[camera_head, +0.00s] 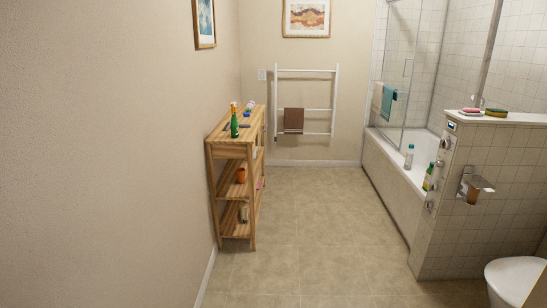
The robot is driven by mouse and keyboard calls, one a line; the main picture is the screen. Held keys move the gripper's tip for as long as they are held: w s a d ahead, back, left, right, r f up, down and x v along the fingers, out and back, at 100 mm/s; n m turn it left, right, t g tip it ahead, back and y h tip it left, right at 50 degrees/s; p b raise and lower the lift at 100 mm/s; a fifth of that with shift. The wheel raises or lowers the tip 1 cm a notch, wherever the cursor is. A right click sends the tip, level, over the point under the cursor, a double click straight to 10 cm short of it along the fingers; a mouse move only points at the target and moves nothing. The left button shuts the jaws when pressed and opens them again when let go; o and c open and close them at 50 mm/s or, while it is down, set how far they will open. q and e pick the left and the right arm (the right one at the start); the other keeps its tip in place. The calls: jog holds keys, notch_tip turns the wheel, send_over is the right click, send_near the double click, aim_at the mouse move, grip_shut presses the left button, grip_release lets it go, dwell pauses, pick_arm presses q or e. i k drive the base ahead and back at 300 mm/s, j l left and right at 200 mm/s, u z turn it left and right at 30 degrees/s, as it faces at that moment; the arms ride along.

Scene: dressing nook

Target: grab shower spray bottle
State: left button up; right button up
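Three bottles show, and I cannot tell for sure which is the shower spray bottle. A green bottle with an orange-red top (234,122) stands upright on the top of the wooden shelf unit (216,141) along the left wall. A pale bottle with a greenish cap (409,157) stands on the near rim of the bathtub (385,161). A green bottle with a yellowish part (428,177) is on the same rim, closer to me, beside the tiled half wall and slightly tilted in the picture. Neither of my grippers is in view.
Small items lie on the shelf unit, including an orange cup (241,175). A white towel rack (337,95) with a brown towel stands at the far wall. A tiled half wall (480,225) and a white toilet (515,280) are at right. The middle floor (310,230) is clear.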

aim_at(234, 125)
jog(key=i, duration=1.7)
jog(key=i+u, duration=0.45)
jog(key=i+l+u, duration=0.1)
jog(key=i+u, duration=0.4)
jog(key=i, duration=0.15)
jog(key=i+l+u, duration=0.45)
jog(key=i+j, duration=0.05)
jog(key=j, duration=0.05)
